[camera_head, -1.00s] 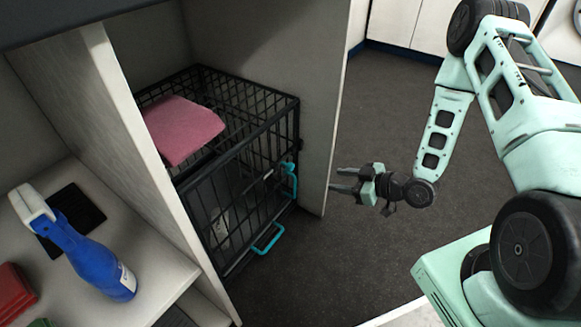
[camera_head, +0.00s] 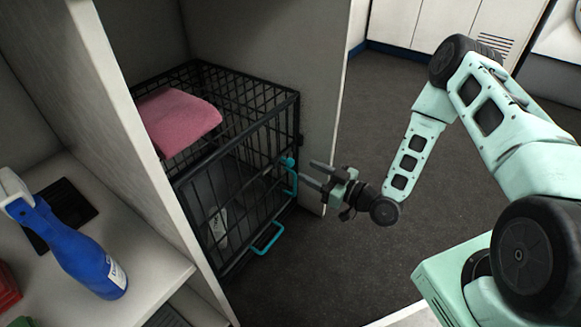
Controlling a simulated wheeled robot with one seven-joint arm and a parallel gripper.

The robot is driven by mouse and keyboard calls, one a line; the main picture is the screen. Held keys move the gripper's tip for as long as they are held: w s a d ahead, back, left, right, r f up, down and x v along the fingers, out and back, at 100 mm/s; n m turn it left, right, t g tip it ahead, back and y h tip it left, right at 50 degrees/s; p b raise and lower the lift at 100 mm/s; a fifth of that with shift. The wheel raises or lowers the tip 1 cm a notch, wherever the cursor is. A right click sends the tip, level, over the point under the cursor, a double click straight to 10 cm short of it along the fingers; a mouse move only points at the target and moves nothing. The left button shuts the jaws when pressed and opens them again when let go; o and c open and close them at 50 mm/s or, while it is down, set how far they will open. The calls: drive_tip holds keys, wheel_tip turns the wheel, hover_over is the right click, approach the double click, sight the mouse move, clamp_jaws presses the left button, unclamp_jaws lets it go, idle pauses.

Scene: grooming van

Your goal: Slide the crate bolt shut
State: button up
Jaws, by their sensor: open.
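A black wire crate (camera_head: 240,150) stands inside a cabinet bay, with its door side facing the aisle. A teal bolt handle (camera_head: 290,176) is at the upper right of the crate front. A second teal handle (camera_head: 268,238) is low on the front. My gripper (camera_head: 311,172) is open and empty, just right of the upper teal handle, with its fingers pointing left toward it. The fingertips look close to the handle; I cannot tell whether they touch it. The bolt's rod and its catch are too small to make out clearly.
A folded pink towel (camera_head: 176,122) lies on the crate top. The cabinet side panel (camera_head: 322,100) stands right behind my gripper. A blue spray bottle (camera_head: 75,250) stands on the left shelf (camera_head: 150,262). The dark floor (camera_head: 330,265) in front is clear.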

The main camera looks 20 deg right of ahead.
sight(293, 163)
drive_tip(key=b+x, duration=0.2)
drive_tip(key=x, duration=0.5)
drive_tip(key=shift+w+a, duration=0.2)
drive_tip(key=shift+c, duration=0.4)
